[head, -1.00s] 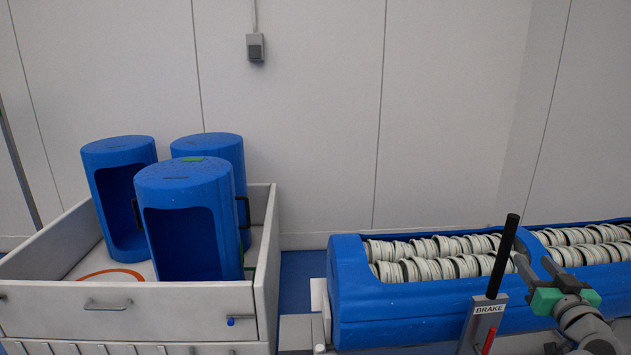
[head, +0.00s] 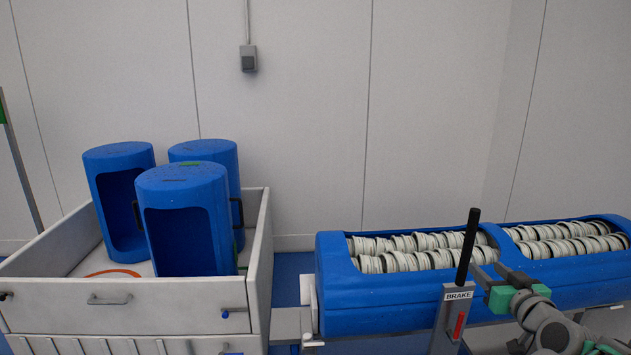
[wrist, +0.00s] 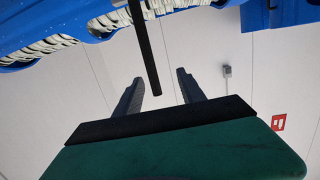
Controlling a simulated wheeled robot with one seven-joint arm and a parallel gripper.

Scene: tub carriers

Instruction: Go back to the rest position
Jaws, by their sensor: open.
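My gripper (head: 489,270) is at the lower right of the head view, by the near side of the long blue tub carrier (head: 385,310). Its two dark fingers stand apart, and nothing is held between them. In the wrist view the open fingers (wrist: 160,76) point towards the pale wall, and the black brake lever (wrist: 147,50) shows between and beyond them. In the head view the lever (head: 467,245) stands just left of the gripper; the exact gap is unclear.
The blue carrier holds rows of white rings (head: 405,251). A grey-white cart (head: 140,305) with three blue upright tubs (head: 185,190) stands at the left. A BRAKE plate (head: 458,295) is close to my arm. The wall behind carries a small grey box (head: 248,60).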

